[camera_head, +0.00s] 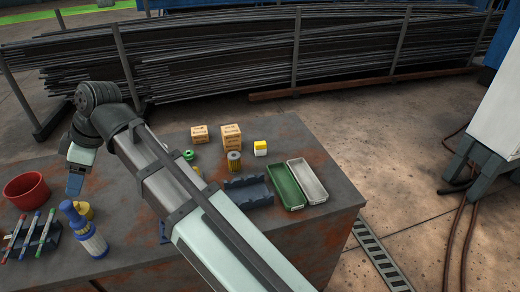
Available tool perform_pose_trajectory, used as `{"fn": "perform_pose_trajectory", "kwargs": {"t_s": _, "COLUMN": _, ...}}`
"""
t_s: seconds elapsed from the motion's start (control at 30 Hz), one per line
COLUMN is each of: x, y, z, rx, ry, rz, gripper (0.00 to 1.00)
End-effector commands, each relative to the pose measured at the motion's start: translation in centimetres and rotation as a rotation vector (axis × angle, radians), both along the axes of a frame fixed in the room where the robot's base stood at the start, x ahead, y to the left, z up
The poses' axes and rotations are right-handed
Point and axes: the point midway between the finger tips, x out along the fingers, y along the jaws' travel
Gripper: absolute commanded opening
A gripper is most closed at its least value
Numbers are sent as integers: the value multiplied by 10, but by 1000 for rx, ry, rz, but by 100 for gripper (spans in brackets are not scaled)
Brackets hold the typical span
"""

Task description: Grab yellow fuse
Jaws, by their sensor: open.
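Several yellow things are on the table, and I cannot tell for sure which is the fuse. A yellow round piece (86,209) lies at the left, partly hidden behind a blue and white ribbed cylinder (90,238). A dark-yellow ribbed cylinder (234,161) stands upright near the middle. Another small yellow piece (197,171) is mostly hidden by my arm. My gripper (75,190) is open, pointing down at the left, just above and left of the yellow round piece. Its fingers are small in this view, and no held object shows.
Two cardboard boxes (231,137), a yellow-white block (260,148), a green ring-like piece (188,155), a blue holder (248,191), a green tray (284,187) and a grey tray (307,181) stand right of my arm.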

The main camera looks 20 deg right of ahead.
Motion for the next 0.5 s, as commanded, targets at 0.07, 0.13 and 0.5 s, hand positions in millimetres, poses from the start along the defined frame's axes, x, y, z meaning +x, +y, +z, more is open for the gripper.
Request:
{"fn": "perform_pose_trajectory", "kwargs": {"t_s": 0.07, "x": 0, "y": 0, "z": 0, "rx": 0, "ry": 0, "rz": 0, "gripper": 58}}
{"fn": "perform_pose_trajectory", "kwargs": {"t_s": 0.13, "x": 0, "y": 0, "z": 0, "rx": 0, "ry": 0, "rz": 0, "gripper": 59}}
{"fn": "perform_pose_trajectory", "kwargs": {"t_s": 0.5, "x": 8, "y": -10, "z": 0, "rx": 0, "ry": 0, "rz": -20, "gripper": 60}}
